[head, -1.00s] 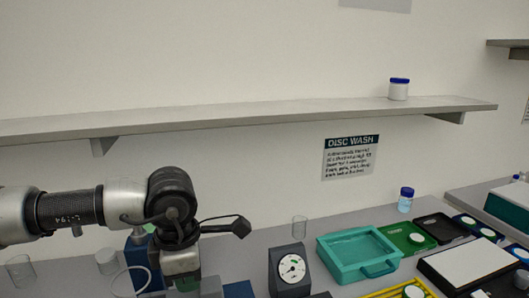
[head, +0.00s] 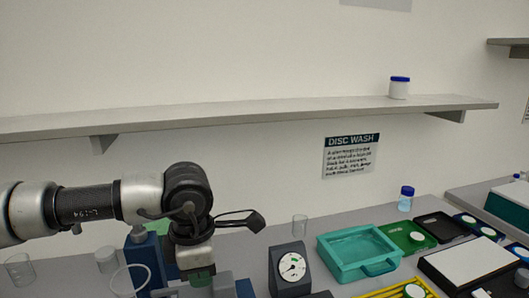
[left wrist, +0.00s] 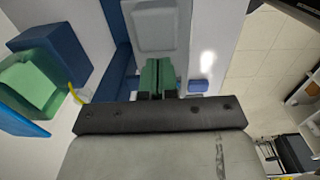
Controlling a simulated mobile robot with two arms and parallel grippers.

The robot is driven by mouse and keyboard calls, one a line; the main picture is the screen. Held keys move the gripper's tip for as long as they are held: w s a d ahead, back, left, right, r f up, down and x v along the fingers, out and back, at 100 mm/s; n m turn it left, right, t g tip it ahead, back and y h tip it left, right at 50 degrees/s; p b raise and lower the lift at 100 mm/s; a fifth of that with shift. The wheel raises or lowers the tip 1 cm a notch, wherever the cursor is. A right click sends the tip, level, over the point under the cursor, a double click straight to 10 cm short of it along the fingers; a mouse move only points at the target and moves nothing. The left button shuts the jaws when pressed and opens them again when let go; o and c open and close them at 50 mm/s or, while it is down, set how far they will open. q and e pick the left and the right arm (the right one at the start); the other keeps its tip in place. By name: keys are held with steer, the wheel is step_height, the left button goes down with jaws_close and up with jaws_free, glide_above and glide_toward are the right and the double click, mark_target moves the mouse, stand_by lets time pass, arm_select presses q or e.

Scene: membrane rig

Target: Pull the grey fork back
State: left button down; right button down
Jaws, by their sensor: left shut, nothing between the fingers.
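My left gripper (head: 202,278) points down over the bench at the lower left of the head view. Its green fingertips (left wrist: 159,78) are together and empty in the left wrist view. Just beyond the fingertips in that view is a light grey part (left wrist: 155,25) set against a blue body; I cannot tell for sure whether it is the grey fork. In the head view, a blue block (head: 143,258) stands left of the gripper, and grey parts around the fingertips are largely hidden by my arm. My right gripper is not in view.
A dial gauge (head: 290,268) stands right of my gripper. Farther right are a teal tray (head: 330,262), a green tray (head: 397,234) and a white-topped block (head: 470,258). Clear cups stand at the left. A shelf (head: 260,113) runs along the wall above.

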mark_target(215, 283)
arm_select(q)
steer(key=shift+d+f+g, duration=0.3)
steer(key=shift+d+f, duration=0.8)
steer(key=shift+d, duration=0.2)
steer(key=shift+a+b, duration=0.1)
steer(key=shift+b, duration=0.2)
steer(key=shift+s+a, duration=0.15)
steer(key=shift+a, duration=0.4)
steer(key=shift+w+r+p, duration=0.2)
steer(key=shift+r+p, duration=0.15)
steer(key=shift+r, duration=0.5)
steer(key=shift+w+r+p, duration=0.15)
steer(key=shift+r+p, duration=0.15)
steer(key=shift+r, duration=0.5)
step_height(215, 283, up, 2)
steer(key=shift+s+r+p, duration=0.1)
steer(key=shift+r+p, duration=0.15)
steer(key=shift+p, duration=0.3)
steer(key=shift+r+p, duration=0.65)
steer(key=shift+r, duration=0.75)
steer(key=shift+f, duration=0.1)
